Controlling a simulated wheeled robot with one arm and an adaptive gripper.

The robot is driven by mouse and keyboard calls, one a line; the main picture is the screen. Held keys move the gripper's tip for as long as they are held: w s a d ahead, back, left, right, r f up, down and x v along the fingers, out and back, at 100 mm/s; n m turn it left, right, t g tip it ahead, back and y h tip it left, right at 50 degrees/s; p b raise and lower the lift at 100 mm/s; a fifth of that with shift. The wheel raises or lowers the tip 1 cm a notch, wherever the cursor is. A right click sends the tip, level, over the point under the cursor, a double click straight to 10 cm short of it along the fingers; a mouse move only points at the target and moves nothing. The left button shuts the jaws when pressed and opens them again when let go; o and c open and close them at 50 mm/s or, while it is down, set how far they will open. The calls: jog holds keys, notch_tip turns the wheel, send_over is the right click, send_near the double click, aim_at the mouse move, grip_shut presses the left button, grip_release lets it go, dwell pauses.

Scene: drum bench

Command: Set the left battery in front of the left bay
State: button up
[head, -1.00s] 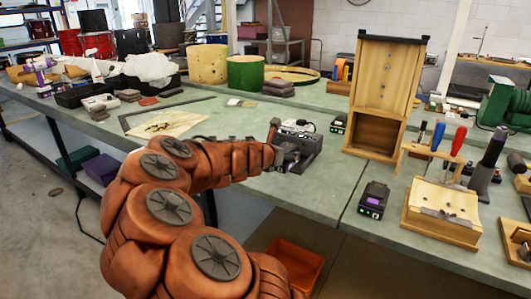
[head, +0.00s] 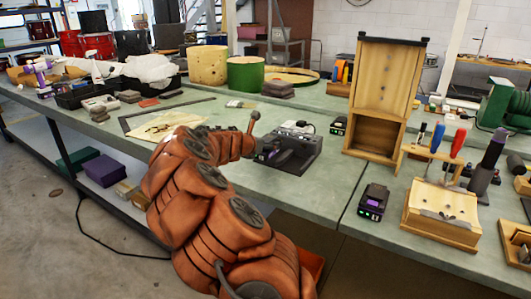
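A dark charger-like unit (head: 299,148) sits on the green bench, left of the bench seam. Its bays are too small and partly covered to make out. My gripper (head: 275,154) is at the unit's left end, low over the bench. Its fingers are dark and blurred against the unit, so I cannot tell whether they hold anything. Another black block (head: 374,201) with a purple and green face stands near the front edge, right of the seam.
A tall wooden cabinet (head: 386,75) stands right of the unit. A paper sheet (head: 165,122) and dark square lie to the left. Bare bench (head: 325,185) lies in front of the unit.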

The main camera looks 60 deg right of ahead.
jog(key=shift+f, duration=1.7)
jog(key=shift+f, duration=0.15)
jog(key=o, duration=1.6)
jog(key=shift+c, duration=0.2)
jog(key=shift+r, duration=0.2)
jog(key=v, duration=1.1)
jog(key=shift+a, duration=0.5)
